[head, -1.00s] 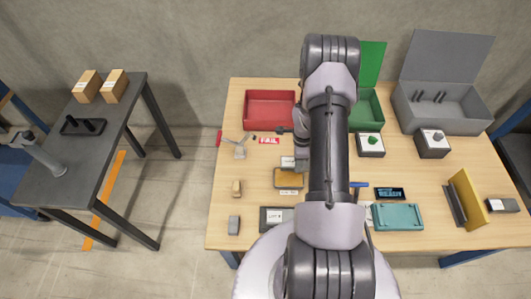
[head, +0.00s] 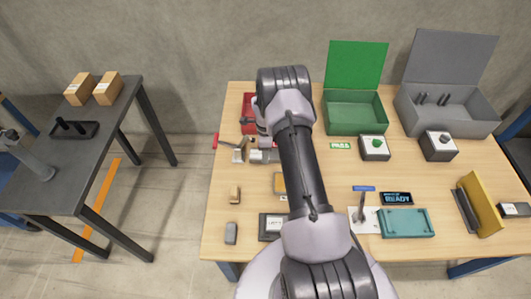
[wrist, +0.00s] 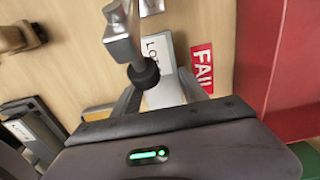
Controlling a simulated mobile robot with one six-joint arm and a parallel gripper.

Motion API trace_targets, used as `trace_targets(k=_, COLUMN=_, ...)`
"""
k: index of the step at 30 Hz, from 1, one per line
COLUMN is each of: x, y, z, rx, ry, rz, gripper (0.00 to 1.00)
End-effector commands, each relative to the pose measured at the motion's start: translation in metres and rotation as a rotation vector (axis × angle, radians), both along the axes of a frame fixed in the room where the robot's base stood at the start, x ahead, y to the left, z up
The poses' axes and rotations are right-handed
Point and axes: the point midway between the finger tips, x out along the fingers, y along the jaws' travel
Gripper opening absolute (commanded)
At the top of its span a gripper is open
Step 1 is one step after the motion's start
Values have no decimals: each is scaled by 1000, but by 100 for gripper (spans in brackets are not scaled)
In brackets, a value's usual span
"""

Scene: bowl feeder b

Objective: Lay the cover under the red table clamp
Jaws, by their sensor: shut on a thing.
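The red table clamp stands at the table's left edge in the head view, with its red handle (head: 216,140) sticking out to the left. In the wrist view its metal arm and dark rubber tip (wrist: 143,71) pass in front of my fingers. My gripper (head: 257,155) is just right of the clamp, low over the table; in the wrist view its fingers (wrist: 161,88) straddle the area beside the rubber tip. It is shut on the cover, which is mostly hidden. A pale plate marked LOT (wrist: 160,52) shows between the fingers; I cannot tell whether it is held or lies below.
A FAIL label (wrist: 201,67) and a red bin (wrist: 292,70) are close to the gripper. A green bin (head: 355,120) and grey bin (head: 446,119) stand at the back. A teal fixture (head: 406,223) is front right.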

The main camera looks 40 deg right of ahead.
Motion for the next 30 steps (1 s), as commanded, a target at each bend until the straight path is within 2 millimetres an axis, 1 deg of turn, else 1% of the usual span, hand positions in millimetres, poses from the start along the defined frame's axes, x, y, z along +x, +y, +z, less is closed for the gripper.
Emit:
trace_targets(k=2, x=0, y=0, z=-3, rx=0, ry=0, rz=0, gripper=0)
trace_targets(k=3, x=0, y=0, z=-4, rx=0, ry=0, rz=0, gripper=53)
trace_targets(k=5, x=0, y=0, z=-3, rx=0, ry=0, rz=0, gripper=64)
trace_targets(k=6, x=0, y=0, z=-3, rx=0, ry=0, rz=0, gripper=72)
trace_targets(k=14, x=0, y=0, z=-3, rx=0, ry=0, rz=0, gripper=72)
trace_targets(k=17, x=0, y=0, z=4, rx=0, ry=0, rz=0, gripper=72)
trace_targets(k=20, x=0, y=0, z=28, rx=-1, ry=-2, rz=0, gripper=72)
trace_targets(k=21, x=1, y=-1, z=42, rx=-1, ry=-3, rz=0, gripper=72)
trace_targets(k=25, x=1, y=0, z=80, rx=-1, ry=-3, rz=0, gripper=72)
trace_targets(k=27, x=0, y=0, z=96, rx=0, ry=-1, rz=0, gripper=72)
trace_targets(k=30, x=0, y=0, z=112, rx=-1, ry=-1, rz=1, gripper=72)
